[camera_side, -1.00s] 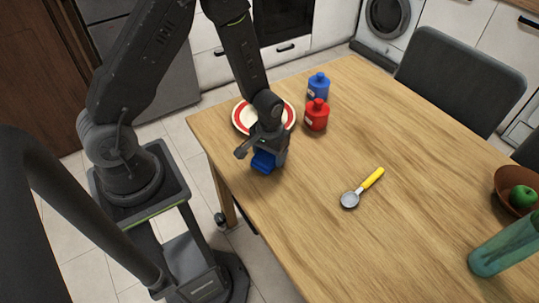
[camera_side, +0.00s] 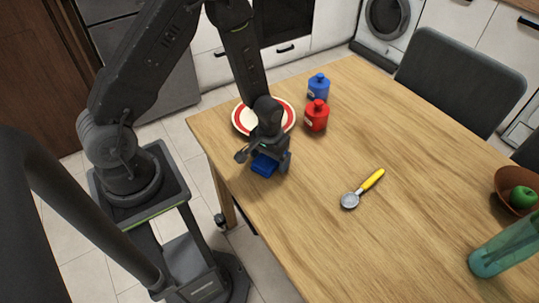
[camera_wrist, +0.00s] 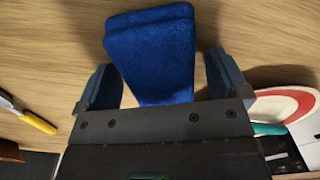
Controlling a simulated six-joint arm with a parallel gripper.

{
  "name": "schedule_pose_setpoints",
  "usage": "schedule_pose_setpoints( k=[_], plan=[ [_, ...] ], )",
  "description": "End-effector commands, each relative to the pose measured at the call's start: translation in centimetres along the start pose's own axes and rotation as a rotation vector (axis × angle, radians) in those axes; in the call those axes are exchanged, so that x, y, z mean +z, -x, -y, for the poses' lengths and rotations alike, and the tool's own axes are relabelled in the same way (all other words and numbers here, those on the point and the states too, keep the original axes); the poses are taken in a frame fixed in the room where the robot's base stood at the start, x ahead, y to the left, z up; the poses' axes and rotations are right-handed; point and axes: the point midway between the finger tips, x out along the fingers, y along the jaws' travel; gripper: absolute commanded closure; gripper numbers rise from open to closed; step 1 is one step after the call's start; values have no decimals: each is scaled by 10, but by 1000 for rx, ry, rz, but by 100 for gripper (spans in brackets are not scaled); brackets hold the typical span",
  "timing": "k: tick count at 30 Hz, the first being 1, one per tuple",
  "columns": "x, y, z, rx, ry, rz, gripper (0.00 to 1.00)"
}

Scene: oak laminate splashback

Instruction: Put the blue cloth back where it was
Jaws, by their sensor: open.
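The blue cloth (camera_side: 264,166) is a folded pad lying on the wooden table near its left edge. It also shows in the wrist view (camera_wrist: 152,50), where it lies between my two fingers. My gripper (camera_side: 266,158) is just above the cloth, pointing down. In the wrist view my gripper (camera_wrist: 162,80) has its fingers spread, one on each side of the cloth, with a gap on both sides. Part of the cloth is hidden behind the gripper in the side view.
A white plate with a red ring (camera_side: 241,118) sits just behind my gripper. A red bottle (camera_side: 316,116) and a blue bottle (camera_side: 318,88) stand right of it. A scoop with a yellow handle (camera_side: 371,181) lies right of the cloth. The table's middle (camera_side: 400,130) is clear.

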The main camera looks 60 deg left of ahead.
Motion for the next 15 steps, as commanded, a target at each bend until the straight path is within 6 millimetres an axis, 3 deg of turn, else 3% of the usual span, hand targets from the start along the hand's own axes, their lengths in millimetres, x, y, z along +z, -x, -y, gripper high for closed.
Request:
schedule_pose_setpoints(
  k=[5, 15],
  plan=[
    [-1, 11, 0, 1, 0, -2, 7],
    [-1, 76, 0, 3, 0, -5, 7]
  ],
)
